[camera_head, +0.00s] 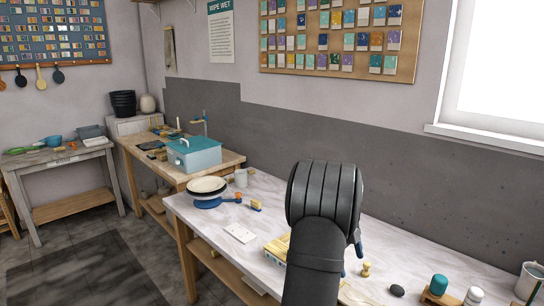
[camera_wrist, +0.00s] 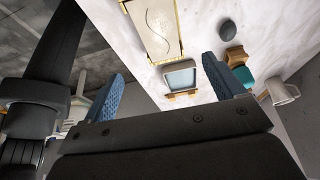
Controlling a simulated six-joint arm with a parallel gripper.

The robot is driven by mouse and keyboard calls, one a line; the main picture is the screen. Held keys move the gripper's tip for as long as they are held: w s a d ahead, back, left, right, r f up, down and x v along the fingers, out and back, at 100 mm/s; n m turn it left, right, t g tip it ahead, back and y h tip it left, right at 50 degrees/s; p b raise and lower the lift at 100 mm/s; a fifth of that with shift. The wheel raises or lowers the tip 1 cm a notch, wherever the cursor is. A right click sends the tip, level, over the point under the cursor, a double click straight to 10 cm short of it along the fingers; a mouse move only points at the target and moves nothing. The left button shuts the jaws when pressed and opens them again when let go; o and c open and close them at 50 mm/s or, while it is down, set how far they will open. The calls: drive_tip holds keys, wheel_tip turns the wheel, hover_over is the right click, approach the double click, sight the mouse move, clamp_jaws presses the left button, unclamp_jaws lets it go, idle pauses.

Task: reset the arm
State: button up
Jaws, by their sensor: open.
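My black arm rises in front of the pale bench (camera_head: 215,215) in the head view and hides most of my gripper. One blue finger (camera_head: 359,249) shows past its right side. In the wrist view my gripper (camera_wrist: 160,84) has its two blue fingers wide apart. I see nothing held between them. Beyond them, a pale grey block-like thing (camera_wrist: 180,76) with wood at its edge is on the bench, apart from the fingers as far as I can tell.
A wood-edged panel (camera_wrist: 152,28), dark stone (camera_wrist: 227,27) and white cup (camera_wrist: 285,91) lie beyond my fingers. On the bench stand a turntable with a plate (camera_head: 207,185), a small wooden peg (camera_head: 366,269), a teal-topped piece (camera_head: 438,285) and a mug (camera_head: 530,281). Bench left of my arm has clear patches.

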sight(360, 302)
drive_tip(key=x, duration=1.2)
drive_tip(key=shift+s+f, duration=0.2)
drive_tip(key=shift+f, duration=0.2)
wheel_tip(360, 302, up, 4)
drive_tip(key=shift+r, duration=0.15)
drive_tip(key=s+d+r, duration=0.6)
drive_tip(key=s+r, duration=0.1)
drive_tip(key=s, duration=0.2)
drive_tip(key=s+d+f+n+t, duration=0.1)
drive_tip(key=s+d+n+t, duration=0.3)
drive_tip(key=s+d+n, duration=0.9)
drive_tip(key=shift+s+d+f+t+h, duration=0.35)
drive_tip(key=shift+s+d, duration=0.65)
drive_tip(key=shift+s, duration=1.7)
drive_tip(key=shift+r, duration=0.1)
drive_tip(key=shift+o, duration=0.4)
